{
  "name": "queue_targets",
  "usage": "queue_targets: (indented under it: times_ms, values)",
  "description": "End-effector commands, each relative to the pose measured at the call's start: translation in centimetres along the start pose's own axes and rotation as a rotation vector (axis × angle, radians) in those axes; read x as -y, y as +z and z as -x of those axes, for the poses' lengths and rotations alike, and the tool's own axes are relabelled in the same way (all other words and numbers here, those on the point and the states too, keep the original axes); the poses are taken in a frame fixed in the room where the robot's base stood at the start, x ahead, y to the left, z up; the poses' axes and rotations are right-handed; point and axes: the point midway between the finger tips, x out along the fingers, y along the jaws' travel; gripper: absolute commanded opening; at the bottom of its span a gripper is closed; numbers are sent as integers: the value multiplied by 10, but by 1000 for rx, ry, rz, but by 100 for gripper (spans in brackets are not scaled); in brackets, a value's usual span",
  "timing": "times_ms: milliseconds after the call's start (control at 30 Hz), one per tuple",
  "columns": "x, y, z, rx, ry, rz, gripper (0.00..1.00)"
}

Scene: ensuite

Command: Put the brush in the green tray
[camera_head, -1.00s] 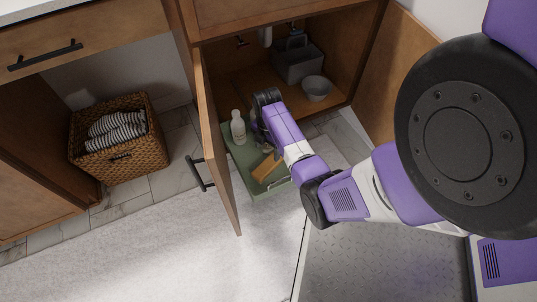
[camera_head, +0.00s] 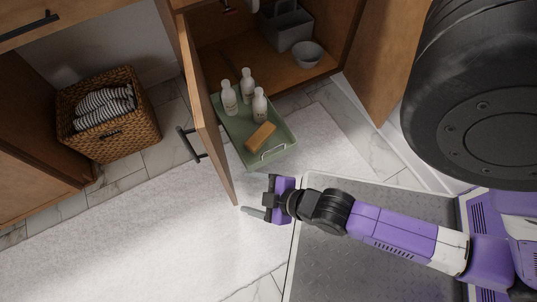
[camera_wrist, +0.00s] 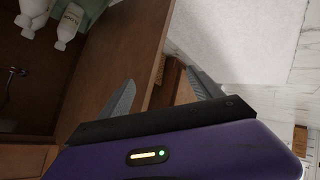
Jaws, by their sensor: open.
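The wooden brush (camera_head: 260,137) lies inside the green tray (camera_head: 227,138), toward its front right end near the tray's white handle. Several white bottles (camera_head: 247,85) stand in the same tray, behind and left of the brush. My gripper (camera_head: 262,199) is open and empty, in front of the tray and apart from it, above the white rug. In the wrist view my gripper (camera_wrist: 158,95) shows its two grey fingers spread, with the cabinet door edge beyond them. The tray's corner (camera_wrist: 92,12) and bottles show at upper left there; the brush is not visible in that view.
The open cabinet door (camera_head: 207,120) stands just left of the tray. A grey caddy (camera_head: 288,30) and a grey bowl (camera_head: 307,54) sit on the cabinet floor. A wicker basket (camera_head: 108,120) with striped towels stands at left. The white rug (camera_head: 130,225) is clear.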

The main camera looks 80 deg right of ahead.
Motion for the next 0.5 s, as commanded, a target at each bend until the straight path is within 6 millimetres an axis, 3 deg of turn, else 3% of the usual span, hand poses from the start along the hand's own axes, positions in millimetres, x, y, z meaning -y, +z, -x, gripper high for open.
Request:
queue_targets:
  times_ms: [33,200,333,500]
  values:
    - [1,-12,27,-53,-9,-46,74]
    - [-12,-63,102,-244,-45,-237,74]
    - [-24,-94,141,-346,-89,-343,74]
    - [-31,-113,163,-404,-122,-410,74]
